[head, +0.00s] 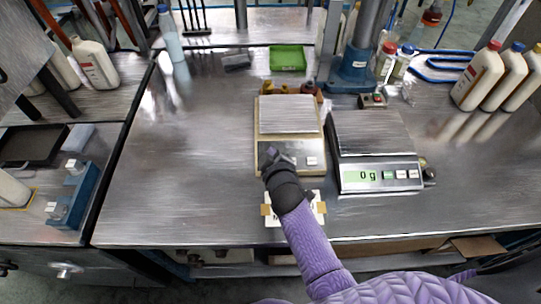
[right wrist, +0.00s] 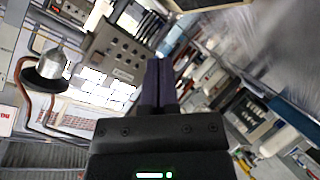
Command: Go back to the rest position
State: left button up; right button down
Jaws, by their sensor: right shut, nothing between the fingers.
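My right gripper (head: 276,158) is over the front panel of the left scale (head: 288,112) in the head view, its purple arm reaching in from the bottom. In the right wrist view the two dark fingers (right wrist: 158,88) lie together, shut with nothing between them. I cannot tell whether the gripper touches the scale's panel. My left gripper is not in view.
A second scale (head: 372,135) reading 0 g stands to the right. A green tray (head: 287,58) lies at the back. White bottles (head: 480,76) stand at the far right. A blue device (head: 354,68) stands behind the scales. The left part of the metal table (head: 185,170) is clear.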

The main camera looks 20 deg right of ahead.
jog(key=shift+f, duration=0.15)
jog(key=s+d+m+g+h, duration=0.1)
jog(key=s+d+m+g, duration=0.3)
jog(key=s, duration=0.5)
jog(key=s+a+r+m+g+y, duration=0.25)
jog(key=s+g, duration=0.35)
jog(key=s, duration=1)
notch_tip(320, 180, down, 21)
jog(key=s+g+b, duration=0.1)
jog(key=s+b, duration=0.2)
jog(key=s+d+f+g+b, duration=0.1)
jog(key=s+d+f+b, duration=0.1)
jog(key=s+f, duration=0.9)
jog(key=shift+s+d+f+n+g, duration=0.3)
jog(key=shift+s+d+f+n, duration=0.05)
jog(key=shift+f, duration=0.15)
